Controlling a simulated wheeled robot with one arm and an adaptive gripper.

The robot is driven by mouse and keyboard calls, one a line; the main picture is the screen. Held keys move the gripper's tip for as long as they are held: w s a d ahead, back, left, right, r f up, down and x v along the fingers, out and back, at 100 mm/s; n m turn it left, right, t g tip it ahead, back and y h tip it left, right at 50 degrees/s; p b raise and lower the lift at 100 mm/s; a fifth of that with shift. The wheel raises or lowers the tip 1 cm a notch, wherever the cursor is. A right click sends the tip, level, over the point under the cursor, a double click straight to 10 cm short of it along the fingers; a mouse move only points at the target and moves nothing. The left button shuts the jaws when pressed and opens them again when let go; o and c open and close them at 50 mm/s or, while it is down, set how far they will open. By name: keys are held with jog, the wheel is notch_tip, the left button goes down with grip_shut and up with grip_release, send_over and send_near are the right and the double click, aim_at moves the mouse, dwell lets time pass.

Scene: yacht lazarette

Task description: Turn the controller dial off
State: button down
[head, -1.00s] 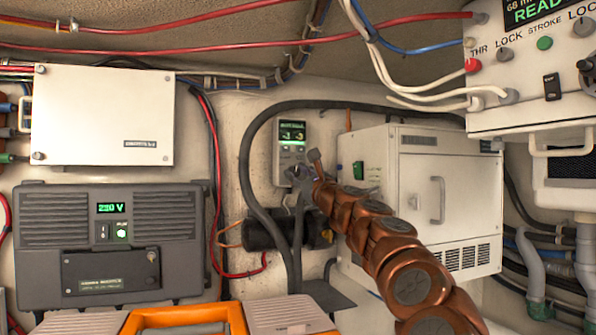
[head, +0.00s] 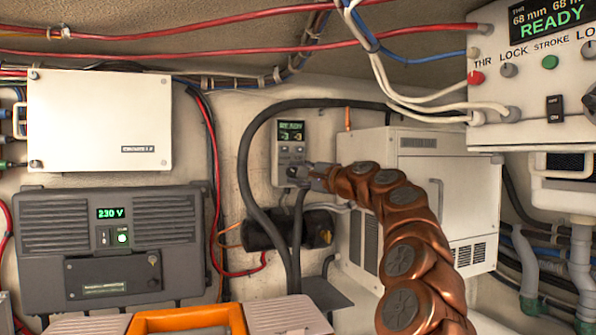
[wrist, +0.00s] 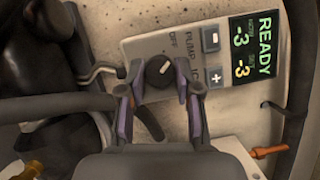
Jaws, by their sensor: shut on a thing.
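The controller (head: 291,150) is a small pale grey box on the back wall, with a lit display. In the wrist view its face (wrist: 147,48) lies sideways, with a READY screen (wrist: 252,47), plus and minus buttons, and lettering including OFF and PUMP. The black round dial (wrist: 159,71) has a short white mark, slanted in the picture; I cannot tell which label it points at. My gripper (wrist: 159,77) has its two fingers either side of the dial and is shut on it. In the head view my gripper (head: 305,176) reaches the controller's lower part and hides the dial.
A thick black hose (head: 245,165) loops around the controller. A white cabinet (head: 418,180) stands right of it, behind my copper arm. A black cylinder (head: 262,234) is below. A grey 230 V unit (head: 110,245) and white box (head: 98,120) are at left.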

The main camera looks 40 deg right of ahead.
jog(key=n+g+p, duration=0.1)
jog(key=n, duration=0.2)
jog(key=shift+r, duration=0.15)
jog(key=shift+n+g+h, duration=0.3)
jog(key=shift+n+g, duration=0.2)
jog(key=shift+n, duration=0.3)
jog(key=c, duration=0.8)
grip_release()
jog(key=shift+s+d+r, duration=0.1)
jog(key=shift+s+r, duration=0.1)
jog(key=shift+s, duration=1.15)
jog(key=shift+s+d+r, duration=0.1)
jog(key=shift+s+d, duration=0.1)
jog(key=shift+s, duration=1)
jog(key=shift+s+d+r, duration=0.1)
jog(key=shift+s+d, duration=0.05)
jog(key=shift+s, duration=1)
